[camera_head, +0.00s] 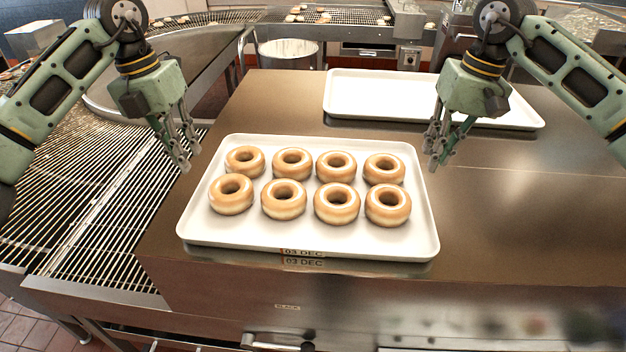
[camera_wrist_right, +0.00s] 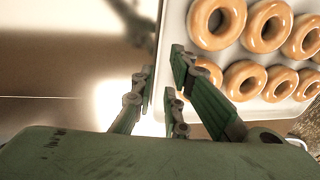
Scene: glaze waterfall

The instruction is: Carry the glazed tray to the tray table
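A white tray (camera_head: 310,242) with several glazed doughnuts (camera_head: 337,203) in two rows lies flat on the brown metal table. It bears a "03 DEC" label on its front edge. My left gripper (camera_head: 183,152) hangs beside the tray's left back corner, its fingers apart with nothing between them. My right gripper (camera_head: 437,150) hangs by the tray's right side, near the back corner, and looks open and empty. In the right wrist view the open fingers (camera_wrist_right: 160,95) are over the tray's edge, with the tray (camera_wrist_right: 175,25) and doughnuts (camera_wrist_right: 262,85) beyond. Contact with the rim cannot be told.
An empty white tray (camera_head: 385,95) lies at the back of the table (camera_head: 500,210), behind my right gripper. A wire conveyor (camera_head: 90,200) runs along the left. A white bucket (camera_head: 288,50) stands behind. The table's right side is clear.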

